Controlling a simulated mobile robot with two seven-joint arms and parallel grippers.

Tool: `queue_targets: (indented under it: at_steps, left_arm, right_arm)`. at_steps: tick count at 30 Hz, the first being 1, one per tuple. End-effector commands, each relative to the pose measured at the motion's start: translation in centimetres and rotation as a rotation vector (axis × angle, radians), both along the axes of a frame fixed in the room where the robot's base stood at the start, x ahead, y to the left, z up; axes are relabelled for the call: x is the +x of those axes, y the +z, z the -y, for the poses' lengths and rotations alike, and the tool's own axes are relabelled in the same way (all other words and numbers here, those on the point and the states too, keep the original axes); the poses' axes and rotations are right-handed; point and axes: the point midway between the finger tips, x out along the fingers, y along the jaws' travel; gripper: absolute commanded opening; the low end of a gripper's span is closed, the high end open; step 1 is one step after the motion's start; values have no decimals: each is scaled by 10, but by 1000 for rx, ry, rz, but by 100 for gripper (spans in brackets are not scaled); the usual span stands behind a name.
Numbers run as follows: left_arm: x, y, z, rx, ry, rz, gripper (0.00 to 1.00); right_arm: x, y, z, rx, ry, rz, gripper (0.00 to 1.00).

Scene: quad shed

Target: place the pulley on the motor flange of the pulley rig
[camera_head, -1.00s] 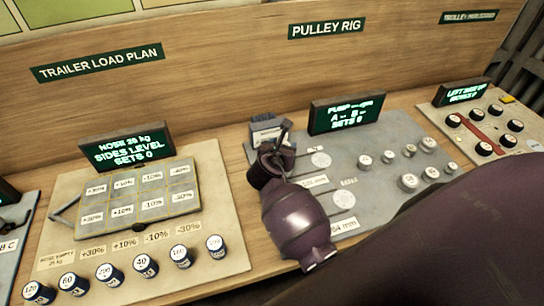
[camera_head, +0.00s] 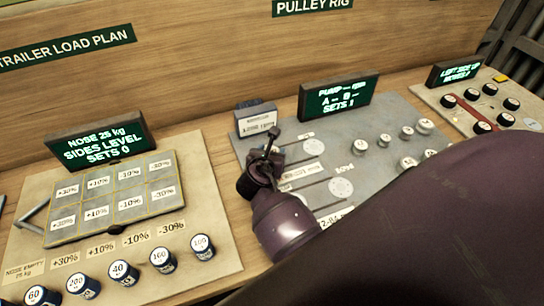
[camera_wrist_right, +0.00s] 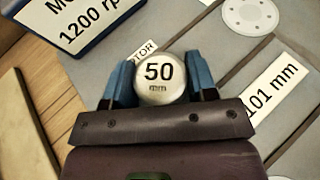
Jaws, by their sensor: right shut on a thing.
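My right gripper (camera_head: 271,140) is over the left part of the grey pulley rig board (camera_head: 375,135), beside the motor box. In the right wrist view its blue fingers (camera_wrist_right: 158,80) are shut on a silver round pulley (camera_wrist_right: 158,78) marked 50 mm. The pulley's face is towards the camera, and a partly covered label ending in "TOR" (camera_wrist_right: 145,52) shows beside it. The motor flange is not visible; the pulley and fingers cover that spot. I cannot tell whether the pulley touches the board. My left gripper is not in view.
The motor box (camera_head: 256,121) marked 1200 rpm stands close behind the gripper. Flat pale discs (camera_head: 341,188) lie on the board, and several silver pulleys (camera_head: 424,126) stand at its right. The rig display (camera_head: 339,102) is behind. The trailer load board (camera_head: 214,240) is at left.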

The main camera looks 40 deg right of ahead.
Motion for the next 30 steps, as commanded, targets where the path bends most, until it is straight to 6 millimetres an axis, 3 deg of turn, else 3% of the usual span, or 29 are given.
queue_targets:
  at_steps: [13,14,18,30]
  left_arm:
    - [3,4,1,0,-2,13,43]
    - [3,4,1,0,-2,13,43]
    - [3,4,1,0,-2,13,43]
    - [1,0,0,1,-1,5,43]
  right_arm:
    - [0,-3,-1,-1,0,0,26]
    - [0,-4,-1,-1,0,-1,54]
    - [0,-3,-1,0,0,0,75]
    - [0,-1,-1,1,0,1,78]
